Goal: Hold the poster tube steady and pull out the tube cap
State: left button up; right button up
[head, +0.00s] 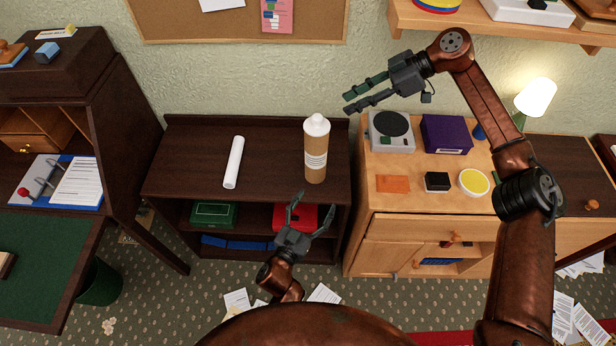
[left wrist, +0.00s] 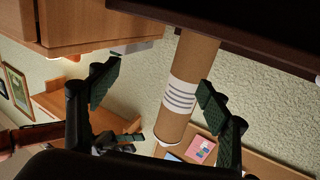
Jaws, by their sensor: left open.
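The poster tube (head: 316,160) is a brown cardboard cylinder with a white label, standing upright on the dark shelf unit. The white tube cap (head: 316,125) sits on its top end. In the left wrist view, which looks upside down, the tube (left wrist: 196,58) shows between the fingers, apart from them, with the cap (left wrist: 163,143) low in the picture. My left gripper (head: 314,208) is open and empty, in front of the shelf and below the tube. My right gripper (head: 348,103) is open and empty, up and to the right of the cap, its fingers pointing left.
A white roll (head: 234,162) lies left of the tube on the dark shelf unit (head: 190,150). The wooden cabinet (head: 390,210) to the right holds a grey device (head: 391,132), a purple box (head: 446,134) and smaller items. The shelf top between roll and tube is clear.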

aim_at(312, 167)
pick_arm(q)
jog(key=w+r, duration=0.1)
jog(key=w, duration=0.1)
jog(key=w+a+r+n+y, duration=0.1)
jog(key=w, duration=0.2)
jog(key=w+a+r+y, duration=0.1)
jog(key=w, duration=0.1)
jog(key=shift+w+a+r+n+t, duration=0.15)
jog(key=shift+a+r+n+t, duration=0.05)
jog(key=shift+r+n+t, duration=0.2)
jog(key=shift+w+r, duration=0.1)
jog(key=shift+w, duration=0.25)
jog(key=x, duration=0.7)
jog(key=shift+w, duration=0.1)
